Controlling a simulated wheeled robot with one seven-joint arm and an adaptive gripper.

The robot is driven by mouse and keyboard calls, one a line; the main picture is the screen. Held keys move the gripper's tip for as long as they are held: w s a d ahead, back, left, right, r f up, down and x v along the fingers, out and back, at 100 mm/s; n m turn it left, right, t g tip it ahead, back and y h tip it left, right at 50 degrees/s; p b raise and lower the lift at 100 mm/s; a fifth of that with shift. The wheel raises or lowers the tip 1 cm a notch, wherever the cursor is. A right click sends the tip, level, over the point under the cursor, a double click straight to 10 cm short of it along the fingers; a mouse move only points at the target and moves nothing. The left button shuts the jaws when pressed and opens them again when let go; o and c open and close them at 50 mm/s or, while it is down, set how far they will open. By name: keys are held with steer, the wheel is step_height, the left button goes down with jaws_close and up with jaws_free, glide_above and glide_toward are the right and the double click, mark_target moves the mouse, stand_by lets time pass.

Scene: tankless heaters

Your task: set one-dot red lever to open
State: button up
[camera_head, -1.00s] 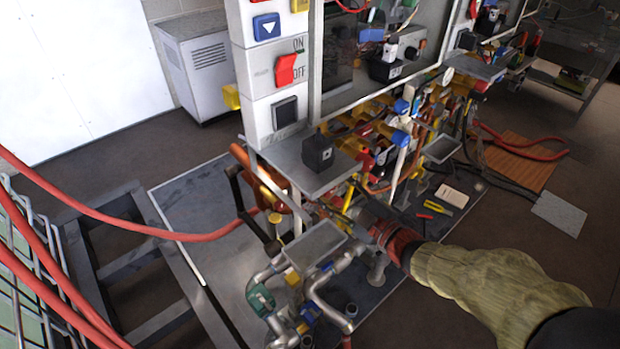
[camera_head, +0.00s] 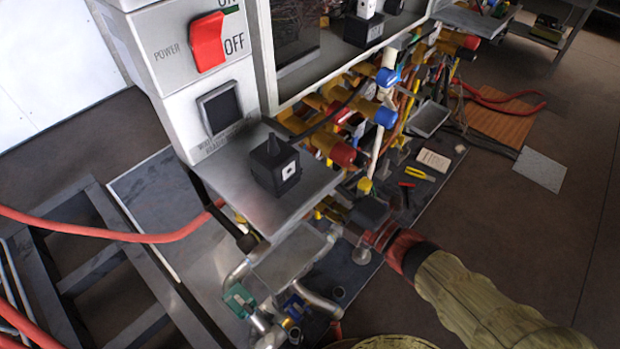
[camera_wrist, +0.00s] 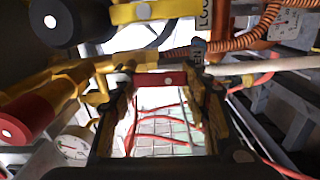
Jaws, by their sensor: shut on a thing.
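In the wrist view, a short red lever (camera_wrist: 158,81) with one white dot lies crosswise between the two fingers of my gripper (camera_wrist: 163,92). The fingers sit at its two ends and are shut on it. In the head view, my gripper (camera_head: 368,212) is a dark shape low beside the pipework, under the edge of the metal shelf. Its fingertips and the red lever are hidden there.
A gauge (camera_wrist: 74,146) is lower left. The metal shelf (camera_head: 225,190) and bent pipes (camera_head: 318,300) crowd the left. Open floor (camera_head: 530,250) lies right.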

steer(key=shift+f, duration=0.1)
stand_by(0.4)
steer(key=o, duration=1.7)
steer(key=shift+d, duration=0.1)
steer(key=shift+v, duration=5.9)
steer(key=shift+s, duration=0.1)
